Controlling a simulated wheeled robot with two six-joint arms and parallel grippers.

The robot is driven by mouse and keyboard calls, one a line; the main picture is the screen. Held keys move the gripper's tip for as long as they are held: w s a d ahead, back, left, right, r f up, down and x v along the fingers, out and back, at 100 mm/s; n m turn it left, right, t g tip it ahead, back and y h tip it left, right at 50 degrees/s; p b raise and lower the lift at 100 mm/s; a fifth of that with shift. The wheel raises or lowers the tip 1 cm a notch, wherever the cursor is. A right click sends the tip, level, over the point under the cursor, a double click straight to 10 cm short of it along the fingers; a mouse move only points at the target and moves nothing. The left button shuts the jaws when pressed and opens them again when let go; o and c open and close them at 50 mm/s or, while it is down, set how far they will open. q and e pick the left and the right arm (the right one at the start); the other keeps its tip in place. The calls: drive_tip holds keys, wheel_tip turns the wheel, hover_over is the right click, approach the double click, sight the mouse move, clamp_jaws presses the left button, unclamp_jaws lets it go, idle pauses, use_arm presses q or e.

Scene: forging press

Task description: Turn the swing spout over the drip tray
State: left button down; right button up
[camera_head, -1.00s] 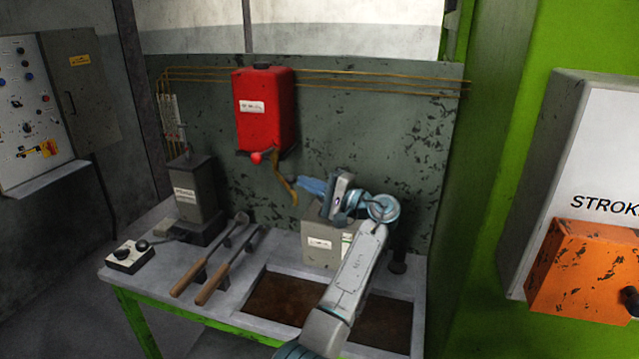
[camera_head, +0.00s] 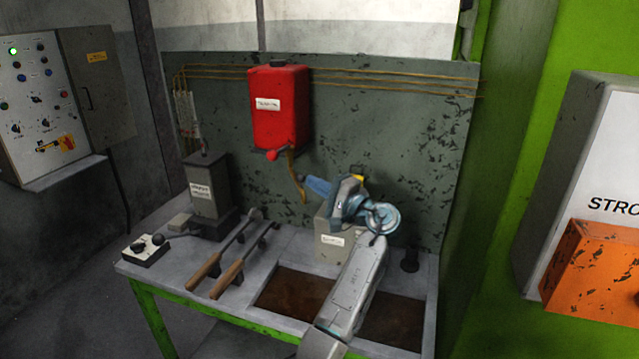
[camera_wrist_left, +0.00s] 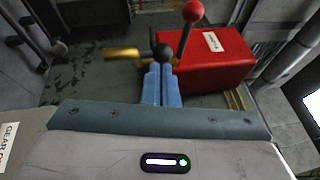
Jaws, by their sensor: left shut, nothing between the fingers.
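The swing spout (camera_head: 297,180) is a thin brass tube hanging below the red tank (camera_head: 280,110). In the left wrist view the spout (camera_wrist_left: 122,54) points left, with a black knob (camera_wrist_left: 165,51) at its right end. My left gripper (camera_head: 308,183) is shut and empty, its blue fingers right beside the spout. In the wrist view its fingertips (camera_wrist_left: 161,72) are just below the black knob; I cannot tell whether they touch. A brown recess (camera_head: 290,291) in the bench, apparently the drip tray, is partly hidden by my left forearm. My right gripper is out of view.
A red ball lever (camera_wrist_left: 192,12) is close to the fingertips. A grey box (camera_head: 328,250) stands below the gripper. Two wooden-handled tools (camera_head: 229,279), a dark grey unit (camera_head: 207,195) and a small switch box (camera_head: 146,250) occupy the bench's left side.

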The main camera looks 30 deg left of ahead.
use_arm(q)
drive_tip(key=s+a+m+t+h+p, duration=0.2)
drive_tip(key=s+a+m+t, duration=0.2)
drive_tip(key=s+a+t, duration=0.2)
drive_tip(key=shift+s+a+t+p, duration=0.2)
drive_tip(key=shift+s+t+p, duration=0.1)
drive_tip(key=shift+t, duration=0.1)
idle(0.7)
